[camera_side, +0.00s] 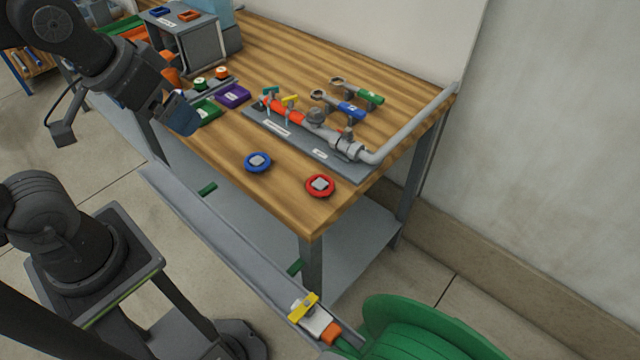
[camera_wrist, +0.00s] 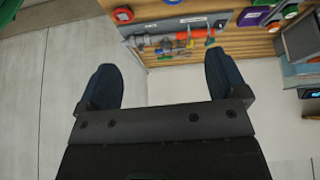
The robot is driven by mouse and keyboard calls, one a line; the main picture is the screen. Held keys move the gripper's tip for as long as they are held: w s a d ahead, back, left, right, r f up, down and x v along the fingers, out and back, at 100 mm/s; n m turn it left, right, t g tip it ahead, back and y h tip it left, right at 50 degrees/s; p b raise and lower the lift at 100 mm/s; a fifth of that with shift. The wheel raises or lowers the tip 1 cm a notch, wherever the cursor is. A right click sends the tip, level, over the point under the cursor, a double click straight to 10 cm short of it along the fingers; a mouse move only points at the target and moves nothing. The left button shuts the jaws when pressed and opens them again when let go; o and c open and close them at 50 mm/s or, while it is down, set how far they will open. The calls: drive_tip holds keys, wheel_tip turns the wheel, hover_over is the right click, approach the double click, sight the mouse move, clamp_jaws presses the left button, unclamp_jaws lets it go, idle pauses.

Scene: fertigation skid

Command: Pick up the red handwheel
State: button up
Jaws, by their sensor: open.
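The red handwheel (camera_side: 320,186), a red ring with a pale square centre, lies flat on the wooden bench top (camera_side: 222,153) near its front right corner. It also shows at the top left of the wrist view (camera_wrist: 123,15). My gripper (camera_side: 182,116) is at the left of the side view, above the bench's left front edge and well apart from the handwheel. In the wrist view its two dark fingers are spread with nothing between them (camera_wrist: 163,78). A blue handwheel (camera_side: 257,162) lies to the left of the red one.
Behind the handwheels is a grey plate (camera_side: 345,163) carrying a pipe manifold with valves; a grey pipe (camera_side: 405,135) bends up at its right. Wrenches with blue and green handles (camera_side: 352,112) lie behind. Green (camera_side: 205,111) and purple trays sit left. A green hose reel (camera_side: 420,330) stands on the floor.

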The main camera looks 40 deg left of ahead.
drive_tip(key=w+d+n+g, duration=0.1)
drive_tip(key=w+d+n, duration=0.1)
drive_tip(key=w+n, duration=0.25)
drive_tip(key=w+d+n+g, duration=0.2)
drive_tip(key=w+d+n, duration=0.1)
drive_tip(key=w, duration=0.3)
drive_tip(key=n+g, duration=0.2)
drive_tip(key=n, duration=0.6)
hover_over(320, 184)
drive_tip(key=f, duration=1.8)
drive_tip(key=shift+w+d+f, duration=0.1)
drive_tip(key=shift+w+f, duration=0.05)
drive_tip(key=shift+w, duration=0.25)
drive_tip(key=shift+s+f, duration=0.2)
drive_tip(key=shift+f, duration=1.15)
drive_tip(key=shift+s+f, duration=0.2)
drive_tip(key=shift+f, duration=1.1)
drive_tip(key=shift+c, duration=0.3)
drive_tip(key=c, duration=0.9)
drive_tip(key=shift+r, duration=0.2)
drive_tip(key=shift+c, duration=0.2)
